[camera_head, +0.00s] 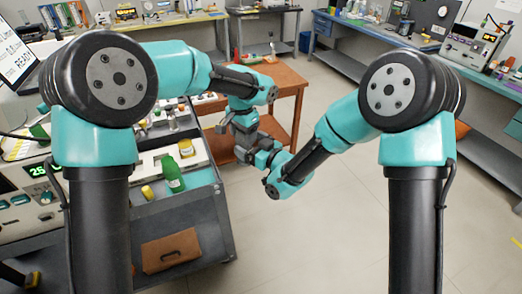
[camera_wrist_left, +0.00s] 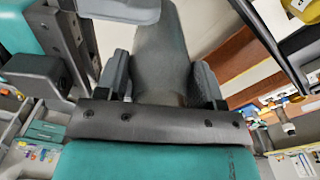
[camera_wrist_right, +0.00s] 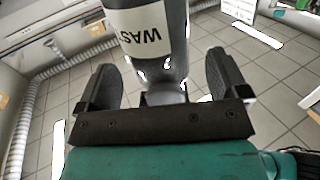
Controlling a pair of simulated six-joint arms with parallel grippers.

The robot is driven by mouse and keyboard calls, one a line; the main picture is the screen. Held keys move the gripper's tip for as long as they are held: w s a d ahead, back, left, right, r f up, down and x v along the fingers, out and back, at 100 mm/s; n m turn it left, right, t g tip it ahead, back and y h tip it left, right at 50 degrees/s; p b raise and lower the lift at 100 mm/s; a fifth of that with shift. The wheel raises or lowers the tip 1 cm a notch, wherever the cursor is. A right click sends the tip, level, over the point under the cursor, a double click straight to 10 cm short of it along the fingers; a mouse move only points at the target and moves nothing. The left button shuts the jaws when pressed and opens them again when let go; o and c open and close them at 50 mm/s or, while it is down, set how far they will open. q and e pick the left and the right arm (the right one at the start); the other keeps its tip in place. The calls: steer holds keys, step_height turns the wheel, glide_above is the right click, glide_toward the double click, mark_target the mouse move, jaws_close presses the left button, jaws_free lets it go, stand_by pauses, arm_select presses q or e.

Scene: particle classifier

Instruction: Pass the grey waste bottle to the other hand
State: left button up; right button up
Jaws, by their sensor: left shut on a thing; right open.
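The grey waste bottle (camera_wrist_right: 152,35) shows in the right wrist view, with a white label reading "WAS". Its lower part lies between the fingers of my right gripper (camera_wrist_right: 161,78), which stand apart with gaps on both sides. In the left wrist view a grey body of the bottle (camera_wrist_left: 163,50) fills the space between the fingers of my left gripper (camera_wrist_left: 163,80), which is shut on it. In the head view both grippers meet in mid-air in front of the brown table, and the bottle is mostly hidden by them there.
A grey cart (camera_head: 200,222) at the left carries a green bottle (camera_head: 173,176), a yellow-capped white bottle (camera_head: 186,148) and a white tray (camera_head: 199,157). A brown table (camera_head: 288,82) stands behind the grippers. Open floor lies at the right.

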steer(key=shift+x, duration=1.1)
steer(key=shift+c, duration=0.4)
steer(key=c, duration=0.9)
arm_select(q)
steer(key=o, duration=1.3)
arm_select(e)
steer(key=shift+c, duration=0.5)
arm_select(q)
steer(key=shift+o, duration=0.2)
steer(key=shift+d, duration=0.1)
steer(key=shift+r, duration=0.15)
step_height(320, 180, up, 12)
steer(key=shift+f, duration=0.1)
steer(key=shift+a+f, duration=0.1)
steer(key=shift+a, duration=0.1)
